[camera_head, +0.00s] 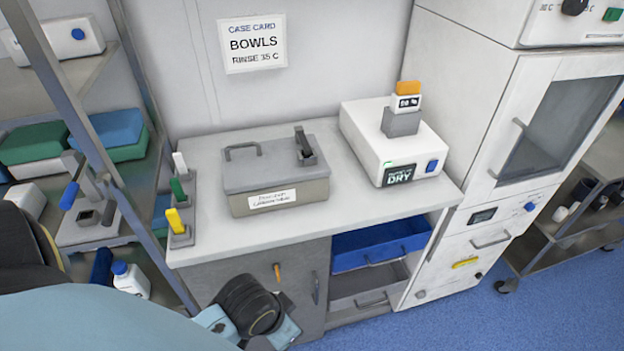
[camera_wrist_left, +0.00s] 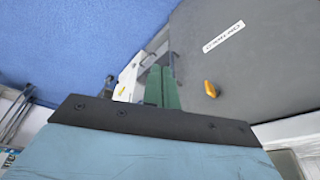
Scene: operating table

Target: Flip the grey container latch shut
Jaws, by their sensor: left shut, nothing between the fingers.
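The grey container (camera_head: 276,177) stands on the counter with its lid down and a label on its front. Its latch (camera_head: 301,142) stands upright on the right part of the lid. My left gripper (camera_wrist_left: 163,85) is shut and empty, its green fingers together in the left wrist view. It is low in front of the cabinet, below the counter and well apart from the container. In the head view its fingers are not clear behind my wrist. The container does not show in the left wrist view. My right gripper is not in view.
A white dryer box (camera_head: 393,150) stands right of the container. Coloured switches (camera_head: 179,190) stand on its left. The counter front (camera_head: 370,205) is clear.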

